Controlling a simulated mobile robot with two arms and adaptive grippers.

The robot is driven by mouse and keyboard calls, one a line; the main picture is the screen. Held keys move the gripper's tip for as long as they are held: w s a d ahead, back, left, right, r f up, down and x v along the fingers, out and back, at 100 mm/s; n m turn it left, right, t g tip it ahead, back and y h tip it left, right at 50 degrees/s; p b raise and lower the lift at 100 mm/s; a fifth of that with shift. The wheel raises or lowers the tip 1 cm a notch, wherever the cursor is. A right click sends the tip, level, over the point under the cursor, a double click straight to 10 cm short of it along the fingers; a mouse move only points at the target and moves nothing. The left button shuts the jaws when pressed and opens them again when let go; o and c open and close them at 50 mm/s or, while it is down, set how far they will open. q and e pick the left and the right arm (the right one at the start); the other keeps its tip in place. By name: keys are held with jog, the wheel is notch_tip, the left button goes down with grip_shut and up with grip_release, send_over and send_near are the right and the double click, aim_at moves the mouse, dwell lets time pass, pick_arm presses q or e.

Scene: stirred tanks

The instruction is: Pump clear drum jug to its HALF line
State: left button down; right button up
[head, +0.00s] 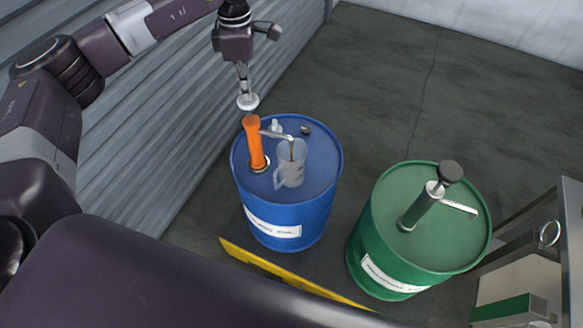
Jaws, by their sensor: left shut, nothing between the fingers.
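A blue drum (319,205) stands in the middle with an orange hand pump (255,142) upright on its lid. The pump's metal spout (275,134) reaches right over a clear jug (291,165) on the lid. The jug is upright, its handle to the lower left; its lines and liquid level are too small to read. My left gripper (246,92) is shut and points down above the pump. A pale round knob (248,102) sits at its fingertips, just over the pump's top; I cannot tell whether they touch. My right gripper is not in view.
A green drum (375,246) with a dark green pump (417,210) and black knob stands at right. A yellow floor bar (275,268) lies in front. A corrugated wall (200,130) is close at left. A metal-framed unit (540,245) stands far right. Floor behind is clear.

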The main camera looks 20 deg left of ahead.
aim_at(249, 106)
pick_arm(q)
jog(key=shift+f+b, duration=1.65)
jog(key=shift+f, duration=1)
jog(key=shift+r, duration=0.1)
jog(key=shift+r+p, duration=2.3)
jog(key=shift+r, duration=1.45)
jog(key=shift+f, duration=0.2)
jog(key=shift+r, duration=0.2)
notch_tip(249, 106, up, 5)
jog(key=p, duration=0.3)
jog(key=shift+d, duration=0.1)
